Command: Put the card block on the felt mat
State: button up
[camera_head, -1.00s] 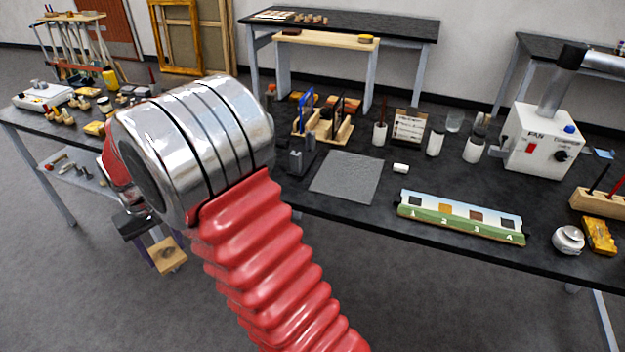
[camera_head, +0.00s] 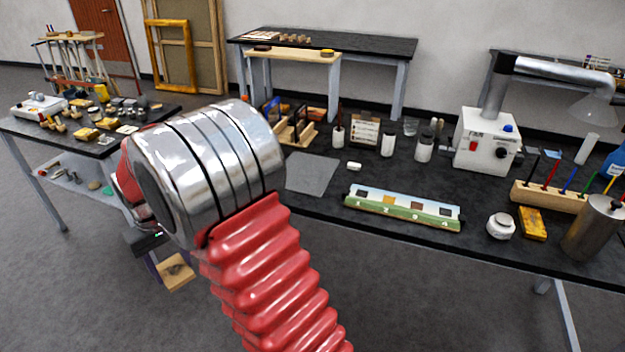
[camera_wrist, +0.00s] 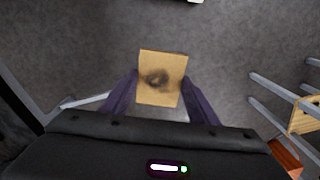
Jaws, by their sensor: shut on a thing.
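The card block (camera_wrist: 161,78) is tan with a dark smudge on its face. My gripper (camera_wrist: 160,92) is shut on it, one purple finger on each side in the wrist view. In the head view the block (camera_head: 177,273) hangs over the floor, below and in front of the table edge, and my arm hides most of the gripper. The grey felt mat (camera_head: 312,174) lies flat on the dark worktable, right of my arm. My arm covers the area just left of the mat. The visible part of the mat is bare.
On the worktable (camera_head: 400,240), a painted strip with squares (camera_head: 403,208) lies right of the mat, and a small white block (camera_head: 354,166) sits near its corner. A wooden rack (camera_head: 297,133) stands behind the mat. A white fan unit (camera_head: 487,142) stands further right. A second cluttered table (camera_head: 90,145) is at left.

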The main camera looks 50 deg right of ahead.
aim_at(306, 171)
jog(key=k, duration=0.25)
jog(key=z, duration=0.6)
jog(key=i, duration=1)
